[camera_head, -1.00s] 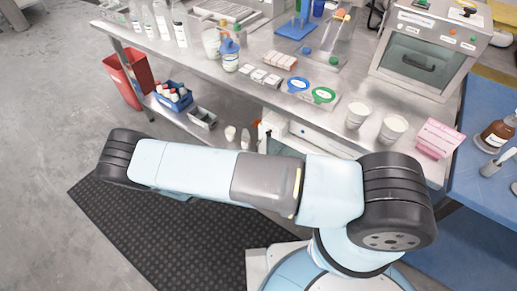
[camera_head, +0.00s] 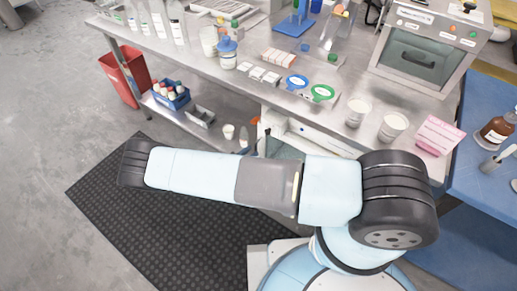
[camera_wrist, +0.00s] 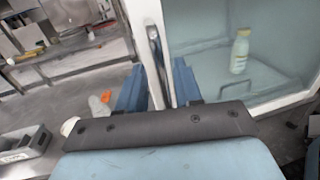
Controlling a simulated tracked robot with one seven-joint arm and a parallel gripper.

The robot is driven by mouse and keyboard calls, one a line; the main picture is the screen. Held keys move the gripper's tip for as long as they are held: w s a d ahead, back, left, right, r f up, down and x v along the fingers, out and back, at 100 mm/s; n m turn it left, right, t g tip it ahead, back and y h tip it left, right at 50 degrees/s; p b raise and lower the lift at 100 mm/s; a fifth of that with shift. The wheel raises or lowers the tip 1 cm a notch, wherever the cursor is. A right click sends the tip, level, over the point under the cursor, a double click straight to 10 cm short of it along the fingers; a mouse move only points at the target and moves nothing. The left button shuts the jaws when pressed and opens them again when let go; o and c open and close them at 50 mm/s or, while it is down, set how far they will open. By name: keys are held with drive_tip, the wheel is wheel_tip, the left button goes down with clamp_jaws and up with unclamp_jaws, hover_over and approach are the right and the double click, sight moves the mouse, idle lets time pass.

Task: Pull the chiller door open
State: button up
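The chiller (camera_head: 310,138) is a white cabinet under the bench, and my arm hides most of it in the head view. In the wrist view its door (camera_wrist: 275,103) has a white frame and a tinted glass pane. A pale bottle with a yellow-green cap (camera_wrist: 240,52) shows behind the glass. The upright metal door handle (camera_wrist: 154,42) runs down between the two blue fingers of my gripper (camera_wrist: 160,88). The fingers lie close against the handle on both sides and look shut on it. I cannot tell whether the door stands ajar.
A lower shelf with a blue crate (camera_head: 170,97) and a red bin (camera_head: 124,78) are at left. The dark floor mat (camera_head: 150,215) is clear.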

sight(256, 148)
drive_tip(key=shift+x, duration=1.95)
clamp_jaws()
